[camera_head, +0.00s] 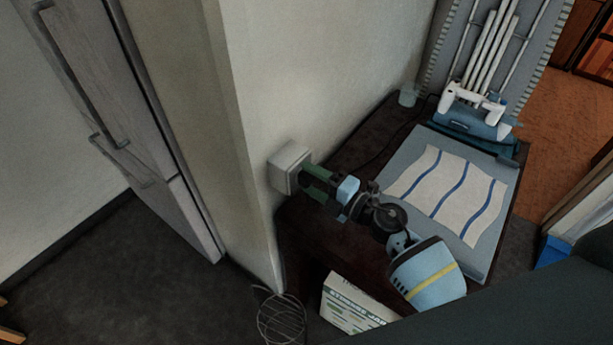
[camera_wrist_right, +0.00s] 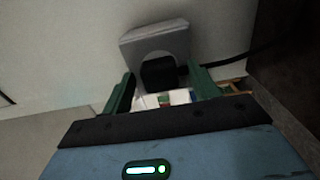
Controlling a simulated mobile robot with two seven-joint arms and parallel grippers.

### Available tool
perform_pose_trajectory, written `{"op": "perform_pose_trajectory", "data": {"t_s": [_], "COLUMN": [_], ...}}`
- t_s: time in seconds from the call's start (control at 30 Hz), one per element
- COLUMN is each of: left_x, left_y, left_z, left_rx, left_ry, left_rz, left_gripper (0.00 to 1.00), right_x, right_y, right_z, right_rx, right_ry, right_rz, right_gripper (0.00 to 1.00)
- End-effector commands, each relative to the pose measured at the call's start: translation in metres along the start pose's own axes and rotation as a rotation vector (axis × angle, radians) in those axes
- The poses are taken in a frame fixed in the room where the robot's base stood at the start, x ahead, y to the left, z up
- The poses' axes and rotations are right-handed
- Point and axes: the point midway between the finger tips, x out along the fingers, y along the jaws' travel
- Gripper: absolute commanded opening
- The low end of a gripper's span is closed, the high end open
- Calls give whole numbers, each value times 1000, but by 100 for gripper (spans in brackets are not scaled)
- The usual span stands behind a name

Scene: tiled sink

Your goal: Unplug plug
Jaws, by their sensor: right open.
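A pale, box-shaped wall socket (camera_head: 288,166) sticks out from the cream wall, and it also shows at the top of the right wrist view (camera_wrist_right: 154,38). A black plug (camera_wrist_right: 158,72) sits at the socket's face in the right wrist view. My right gripper (camera_head: 311,179) reaches to the socket, its green fingers pointing at it. In the right wrist view the fingers (camera_wrist_right: 162,77) are spread, one on each side of the plug, with small gaps showing. The plug is hidden behind the fingers in the head view. My left gripper is not in view.
A dark counter (camera_head: 362,170) runs along the wall. It carries a blue-grey tray with a striped cloth (camera_head: 440,190) and a rack (camera_head: 490,70). A white box (camera_head: 352,303) and a wire basket (camera_head: 281,318) are below my right arm. Dark floor lies left.

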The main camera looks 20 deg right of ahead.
Motion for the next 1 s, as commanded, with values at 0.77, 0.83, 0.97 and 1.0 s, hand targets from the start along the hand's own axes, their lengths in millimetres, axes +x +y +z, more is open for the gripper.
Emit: {"op": "perform_pose_trajectory", "data": {"t_s": [0.77,0.83,0.97,1.0], "left_x": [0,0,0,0], "left_y": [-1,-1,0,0], "left_z": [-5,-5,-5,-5], "left_rx": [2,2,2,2], "left_ry": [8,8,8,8], "left_rz": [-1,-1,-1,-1], "left_gripper": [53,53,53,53], "right_x": [0,0,0,0], "right_y": [1,0,0,0], "right_z": [0,0,0,0], "right_rx": [-1,-1,-1,-1], "right_ry": [0,0,0,0], "right_rz": [0,0,-1,-1], "right_gripper": [60,60,60,59]}}
